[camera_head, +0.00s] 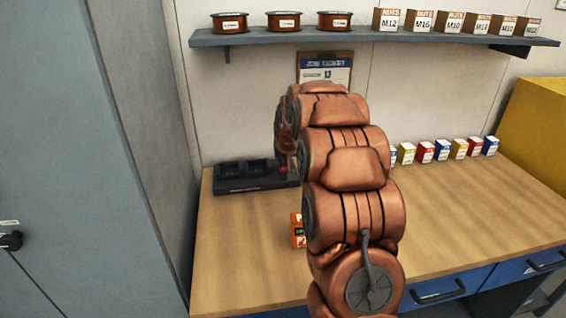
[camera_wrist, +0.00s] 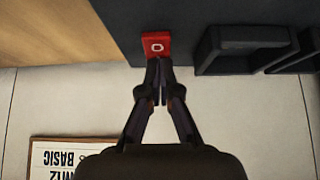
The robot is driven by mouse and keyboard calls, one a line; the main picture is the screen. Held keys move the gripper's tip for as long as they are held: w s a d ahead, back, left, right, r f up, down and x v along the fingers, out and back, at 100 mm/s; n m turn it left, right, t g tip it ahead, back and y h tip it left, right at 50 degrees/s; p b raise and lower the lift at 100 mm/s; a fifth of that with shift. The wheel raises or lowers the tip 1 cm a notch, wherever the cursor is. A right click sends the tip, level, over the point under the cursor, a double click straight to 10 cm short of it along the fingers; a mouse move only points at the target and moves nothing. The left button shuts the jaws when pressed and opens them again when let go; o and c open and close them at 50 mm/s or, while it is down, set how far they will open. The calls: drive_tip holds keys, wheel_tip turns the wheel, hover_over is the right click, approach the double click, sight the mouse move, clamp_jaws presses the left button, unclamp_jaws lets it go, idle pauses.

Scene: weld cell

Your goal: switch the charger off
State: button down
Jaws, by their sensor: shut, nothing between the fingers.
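The charger (camera_head: 240,186) is a dark unit with bays on the wooden bench, against the wall, left of my arm in the head view. In the wrist view its dark body (camera_wrist: 190,20) fills the top. A red switch (camera_wrist: 157,43) with a white "O" mark sits on it, left of the dark bays (camera_wrist: 240,48). My gripper (camera_wrist: 158,68) is shut and empty, its tips at the lower edge of the red switch. I cannot tell whether they touch it. In the head view my arm hides the gripper and the charger's right end.
A job ticket board (camera_head: 325,68) is on the wall behind my arm. A shelf (camera_head: 370,39) with spools and nut boxes runs above. An orange box (camera_head: 297,231) stands on the bench (camera_head: 470,225) beside my arm. Small coloured boxes (camera_head: 442,150) line the back right.

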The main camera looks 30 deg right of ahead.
sight(283, 168)
idle(0.3)
drive_tip(key=r, duration=0.4)
drive_tip(key=shift+s+a+r, duration=0.15)
drive_tip(key=shift+s+r, duration=0.05)
drive_tip(key=shift+r, duration=0.05)
drive_tip(key=s+a+r+b, duration=0.3)
drive_tip(key=s+r, duration=0.2)
drive_tip(key=s, duration=0.2)
drive_tip(key=shift+s+r, duration=0.2)
drive_tip(key=shift+s, duration=0.05)
drive_tip(key=shift+a, duration=0.15)
drive_tip(key=s+a+f+n+g+y+p, duration=0.1)
drive_tip(key=s+a+f+n+g, duration=0.15)
drive_tip(key=s+a, duration=1)
drive_tip(key=s+a+f+n+g+y+p, duration=0.1)
drive_tip(key=s+a+f+g+y, duration=0.15)
drive_tip(key=s+a, duration=0.95)
drive_tip(key=s+f+n+g, duration=0.1)
drive_tip(key=s+f+g, duration=0.2)
drive_tip(key=s, duration=1.3)
drive_tip(key=shift+a+h, duration=0.2)
drive_tip(key=shift+h, duration=0.15)
